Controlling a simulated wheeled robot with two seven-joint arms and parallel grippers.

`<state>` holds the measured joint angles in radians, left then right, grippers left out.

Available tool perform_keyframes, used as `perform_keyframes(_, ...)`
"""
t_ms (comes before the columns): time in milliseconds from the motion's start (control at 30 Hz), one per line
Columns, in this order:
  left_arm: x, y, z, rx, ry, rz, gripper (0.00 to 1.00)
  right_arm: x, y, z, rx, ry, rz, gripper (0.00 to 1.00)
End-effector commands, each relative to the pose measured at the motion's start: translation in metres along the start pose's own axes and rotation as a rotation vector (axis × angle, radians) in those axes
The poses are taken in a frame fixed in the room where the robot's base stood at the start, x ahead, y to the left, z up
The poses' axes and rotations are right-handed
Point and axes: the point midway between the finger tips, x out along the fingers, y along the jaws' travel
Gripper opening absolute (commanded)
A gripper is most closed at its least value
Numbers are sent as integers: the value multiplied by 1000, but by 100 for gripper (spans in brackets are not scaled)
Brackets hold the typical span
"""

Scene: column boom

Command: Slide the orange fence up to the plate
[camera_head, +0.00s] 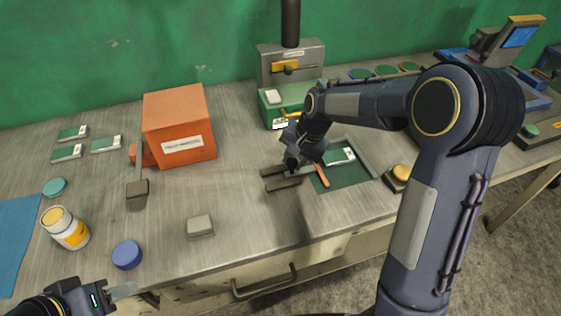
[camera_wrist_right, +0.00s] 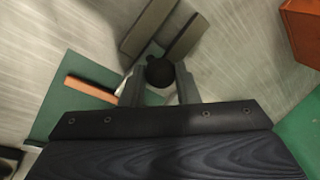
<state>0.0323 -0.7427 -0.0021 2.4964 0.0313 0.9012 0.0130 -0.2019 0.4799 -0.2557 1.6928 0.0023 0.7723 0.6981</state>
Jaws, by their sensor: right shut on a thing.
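The orange fence (camera_head: 321,176) is a thin bar lying across the dark green mat (camera_head: 348,177). It also shows in the right wrist view (camera_wrist_right: 90,87), partly hidden by my fingers. A green and white plate (camera_head: 342,156) lies on the mat by the fence's far end; whether they touch is hidden. My right gripper (camera_head: 293,162) is low at the mat's left edge. In the right wrist view its fingers (camera_wrist_right: 160,88) are shut on a dark round knob (camera_wrist_right: 160,72); what the knob belongs to is unclear. My left gripper (camera_head: 120,292) is at the lower left, its jaws unclear.
Two grey bars (camera_head: 284,184) lie beside my right gripper. An orange box (camera_head: 180,126) stands to the left, a grey-green press (camera_head: 290,75) behind. A yellow button (camera_head: 401,172) is right of the mat. A jar (camera_head: 68,231) and blue lid (camera_head: 127,255) stand front left.

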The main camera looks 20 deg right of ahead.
Motion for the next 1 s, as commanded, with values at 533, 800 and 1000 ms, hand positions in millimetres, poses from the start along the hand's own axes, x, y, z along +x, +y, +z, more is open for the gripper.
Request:
perform_keyframes(533, 0, 0, 0, 0, 0, 0, 36, -6, 19, -20, 3, 4, 0, 36)
perform_keyframes(800, 0, 0, 0, 0, 0, 0, 36, -6, 18, -20, 2, 2, -1, 50)
perform_keyframes(1000, 0, 0, 0, 0, 0, 0, 36, -12, 18, -20, 1, 4, -3, 50)
